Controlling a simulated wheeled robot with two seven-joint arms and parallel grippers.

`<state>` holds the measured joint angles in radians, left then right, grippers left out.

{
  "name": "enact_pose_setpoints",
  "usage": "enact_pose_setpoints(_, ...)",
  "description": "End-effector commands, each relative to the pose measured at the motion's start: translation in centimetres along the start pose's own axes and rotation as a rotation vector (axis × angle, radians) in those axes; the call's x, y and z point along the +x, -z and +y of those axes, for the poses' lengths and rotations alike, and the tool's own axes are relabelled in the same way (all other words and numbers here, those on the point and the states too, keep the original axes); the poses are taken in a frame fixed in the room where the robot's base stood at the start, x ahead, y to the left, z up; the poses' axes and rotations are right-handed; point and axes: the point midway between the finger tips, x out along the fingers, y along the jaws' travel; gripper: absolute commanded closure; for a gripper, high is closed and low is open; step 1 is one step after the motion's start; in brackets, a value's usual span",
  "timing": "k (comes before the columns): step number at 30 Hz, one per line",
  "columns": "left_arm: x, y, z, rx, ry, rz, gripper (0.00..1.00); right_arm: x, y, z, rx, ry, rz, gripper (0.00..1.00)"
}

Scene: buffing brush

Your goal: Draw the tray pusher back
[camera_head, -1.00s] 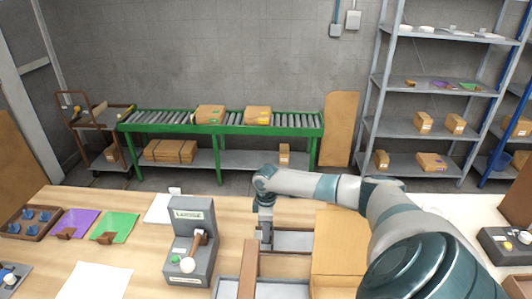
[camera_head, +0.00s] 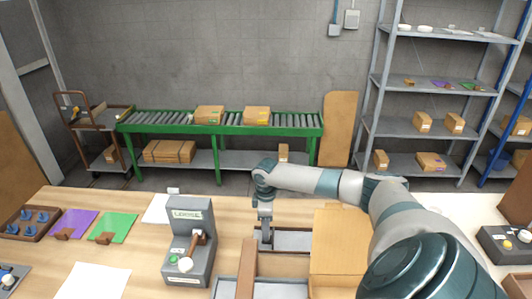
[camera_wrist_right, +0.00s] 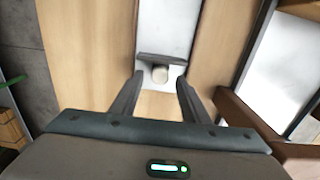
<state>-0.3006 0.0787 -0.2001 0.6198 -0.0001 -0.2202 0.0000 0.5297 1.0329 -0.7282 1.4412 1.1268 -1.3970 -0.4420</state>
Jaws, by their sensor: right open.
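The tray pusher shows in the right wrist view as a grey plate with a pale round knob (camera_wrist_right: 160,74), sitting in a pale channel. My right gripper (camera_wrist_right: 160,77) is open, with one finger on each side of the knob in that view. Whether the fingers touch it I cannot tell. In the head view my right gripper (camera_head: 265,238) points down at the left end of a grey tray (camera_head: 290,241), and the arm hides much of the pusher there. My left gripper is in neither view.
A grey lever box marked LOOSE (camera_head: 189,240) stands left of the gripper. An upright brown strip (camera_head: 247,272) and an open cardboard box (camera_head: 338,255) flank the grey tray. Purple and green sheets (camera_head: 118,226) lie far left.

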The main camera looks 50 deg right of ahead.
Motion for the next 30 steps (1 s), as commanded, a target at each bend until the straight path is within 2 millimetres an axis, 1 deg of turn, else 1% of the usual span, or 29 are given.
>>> enact_pose_setpoints(1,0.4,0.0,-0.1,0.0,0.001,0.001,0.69,-0.6,0.0,0.1,0.0,-0.004,0.002,0.58)
enact_pose_setpoints(5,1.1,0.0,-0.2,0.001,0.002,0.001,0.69,-2.8,0.0,0.1,-0.001,-0.003,0.001,0.58)
enact_pose_setpoints(15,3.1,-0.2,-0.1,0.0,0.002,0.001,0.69,-9.7,0.0,0.1,0.0,-0.005,0.001,0.58)
enact_pose_setpoints(21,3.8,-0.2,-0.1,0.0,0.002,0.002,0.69,-13.1,0.1,0.1,-0.001,-0.003,0.001,0.58)
enact_pose_setpoints(25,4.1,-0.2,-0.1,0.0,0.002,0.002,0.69,-14.6,0.0,0.1,0.0,-0.001,0.0,0.58)
enact_pose_setpoints(30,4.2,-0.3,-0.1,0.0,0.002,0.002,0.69,-15.4,0.0,0.0,0.001,-0.001,0.0,0.58)
